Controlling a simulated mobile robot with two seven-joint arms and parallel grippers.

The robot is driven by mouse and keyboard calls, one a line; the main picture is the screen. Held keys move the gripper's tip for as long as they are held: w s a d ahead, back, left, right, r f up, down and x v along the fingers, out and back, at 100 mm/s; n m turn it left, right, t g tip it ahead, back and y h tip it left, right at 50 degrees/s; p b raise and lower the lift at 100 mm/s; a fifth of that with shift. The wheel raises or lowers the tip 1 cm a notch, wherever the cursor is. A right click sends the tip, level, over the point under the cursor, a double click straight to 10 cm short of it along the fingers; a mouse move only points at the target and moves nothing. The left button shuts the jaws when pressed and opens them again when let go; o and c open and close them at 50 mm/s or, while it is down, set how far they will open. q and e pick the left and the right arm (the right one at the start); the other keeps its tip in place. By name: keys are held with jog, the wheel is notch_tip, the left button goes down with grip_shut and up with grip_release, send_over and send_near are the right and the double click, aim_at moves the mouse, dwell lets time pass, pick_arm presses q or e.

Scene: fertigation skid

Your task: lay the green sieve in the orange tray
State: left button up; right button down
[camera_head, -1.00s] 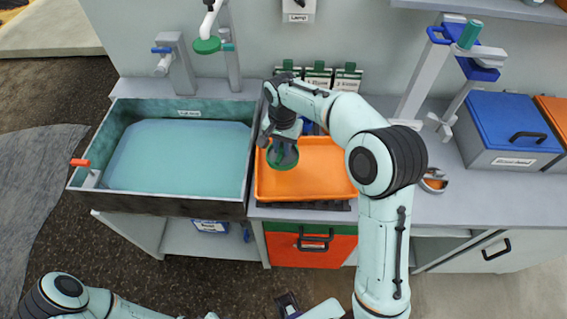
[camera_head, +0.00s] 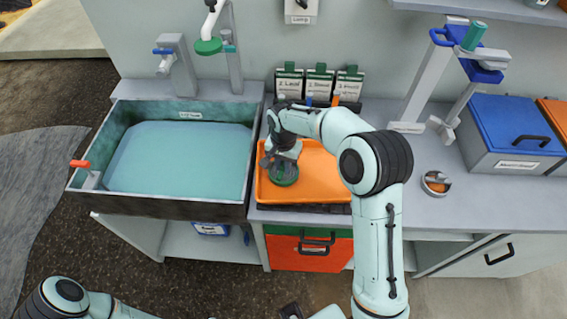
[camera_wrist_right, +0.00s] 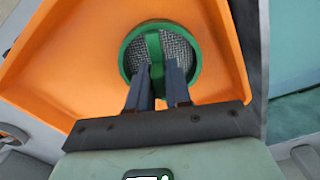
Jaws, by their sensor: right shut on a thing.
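The green sieve (camera_head: 285,176) is a round green ring with grey mesh and a green strap across it. In the right wrist view the sieve (camera_wrist_right: 184,50) is seen over the orange tray's floor. My right gripper (camera_head: 281,160) is shut on the strap; its fingers (camera_wrist_right: 160,78) show in the wrist view. The orange tray (camera_head: 322,178) lies on the counter right of the basin. The sieve is inside the tray's outline at its left part, low; I cannot tell if it touches the floor.
A water-filled basin (camera_head: 248,183) adjoins the tray on the left. Several labelled green-topped packets (camera_head: 320,82) stand behind the tray. A small round dish (camera_head: 436,183) and a blue-lidded box (camera_head: 505,125) are to the right.

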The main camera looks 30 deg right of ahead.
jog(key=c, duration=1.1)
grip_release()
jog(key=shift+o, duration=0.2)
pick_arm(q)
jog(key=shift+w+r+p, duration=0.55)
jog(key=shift+r+p, duration=0.2)
jog(key=shift+r, duration=0.1)
pick_arm(e)
notch_tip(320, 180, up, 12)
jog(key=shift+r, duration=0.15)
